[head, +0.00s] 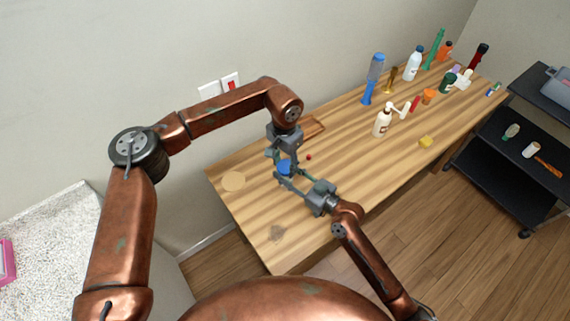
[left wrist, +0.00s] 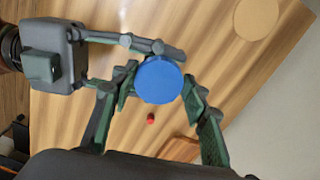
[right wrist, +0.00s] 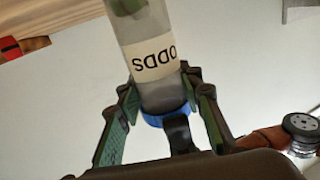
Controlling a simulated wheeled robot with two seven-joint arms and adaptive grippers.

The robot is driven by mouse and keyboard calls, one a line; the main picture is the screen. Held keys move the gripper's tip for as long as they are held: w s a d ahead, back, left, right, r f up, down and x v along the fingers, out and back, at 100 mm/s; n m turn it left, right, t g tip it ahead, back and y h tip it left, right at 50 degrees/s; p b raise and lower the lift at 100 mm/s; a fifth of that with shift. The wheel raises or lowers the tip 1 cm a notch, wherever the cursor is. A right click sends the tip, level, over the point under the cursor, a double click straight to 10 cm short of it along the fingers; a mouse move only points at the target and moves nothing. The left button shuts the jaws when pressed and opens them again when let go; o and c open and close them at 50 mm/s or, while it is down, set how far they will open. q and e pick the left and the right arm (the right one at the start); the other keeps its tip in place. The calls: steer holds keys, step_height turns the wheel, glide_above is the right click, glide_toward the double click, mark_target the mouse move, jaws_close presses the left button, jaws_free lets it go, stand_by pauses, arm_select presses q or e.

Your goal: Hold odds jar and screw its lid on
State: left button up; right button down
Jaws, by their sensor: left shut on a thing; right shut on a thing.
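The odds jar is a clear upright cylinder. In the right wrist view the jar (right wrist: 152,50) shows upside down, with its ODDS label and green contents. My right gripper (head: 291,178) is shut on the jar from the side, just below its top. The blue lid (head: 285,167) is at the jar's mouth; it also shows round in the left wrist view (left wrist: 158,80) and as a blue band in the right wrist view (right wrist: 162,116). My left gripper (head: 284,158) points down from above, shut on the lid. Whether the threads are engaged cannot be seen.
A round wooden disc (head: 234,181) lies left. Several bottles stand at the far right, including a white pump bottle (head: 382,123). The near left tabletop is mostly clear.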

arm_select(q)
steer(key=o, duration=0.8)
steer(key=shift+r, duration=2.25)
steer(key=shift+c, duration=0.2)
